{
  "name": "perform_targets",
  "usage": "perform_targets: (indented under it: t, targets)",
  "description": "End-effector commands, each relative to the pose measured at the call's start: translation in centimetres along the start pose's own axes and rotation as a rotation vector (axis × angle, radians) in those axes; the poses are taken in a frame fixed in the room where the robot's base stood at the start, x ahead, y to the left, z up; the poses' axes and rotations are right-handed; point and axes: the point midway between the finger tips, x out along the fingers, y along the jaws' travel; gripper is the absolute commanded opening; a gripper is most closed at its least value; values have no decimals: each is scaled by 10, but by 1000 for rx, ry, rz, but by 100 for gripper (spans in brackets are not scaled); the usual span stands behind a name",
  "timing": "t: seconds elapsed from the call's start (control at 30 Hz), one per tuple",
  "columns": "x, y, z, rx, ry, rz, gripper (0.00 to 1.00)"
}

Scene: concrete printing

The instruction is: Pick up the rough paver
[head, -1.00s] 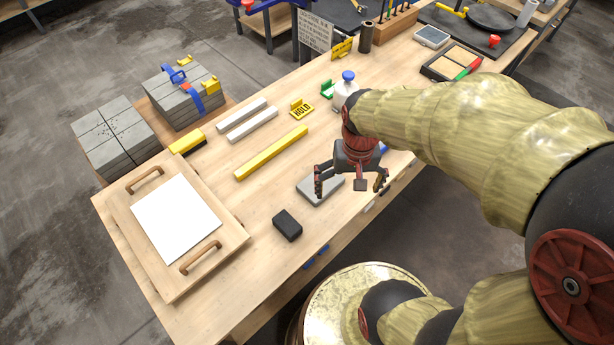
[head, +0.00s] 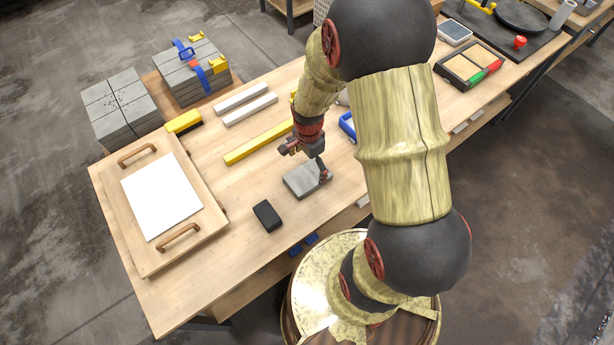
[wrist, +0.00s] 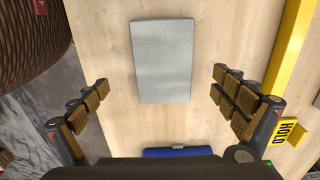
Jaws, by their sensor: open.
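A single flat grey paver (head: 302,184) lies on the wooden bench near its front edge. In the wrist view the paver (wrist: 163,50) lies flat, its upper face plain grey, with bare wood on both sides. My gripper (head: 305,162) hangs over the paver, fingers pointing down. In the wrist view my gripper (wrist: 160,84) is open and empty, one finger on each side of the paver with a gap to it. The arm partly hides the gripper from the head camera.
A black block (head: 267,215) lies left of the paver. A yellow bar (head: 258,142) and white bars (head: 245,103) lie behind it. A blue item (head: 347,126) is to the right. A wooden tray with white sheet (head: 162,196) and paver stacks (head: 124,103) are left.

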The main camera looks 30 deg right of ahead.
Motion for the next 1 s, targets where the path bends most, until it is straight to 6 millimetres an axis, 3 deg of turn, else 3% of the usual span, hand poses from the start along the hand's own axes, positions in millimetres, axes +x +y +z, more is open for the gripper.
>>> perform_targets:
  t: [0.6, 0.87, 1.0]
  targets:
    - [69, -6, -4, -3, -1, 3, 97]
    - [71, -6, -4, -3, 0, 1, 97]
    - [71, -6, -4, -3, 0, 1, 89]
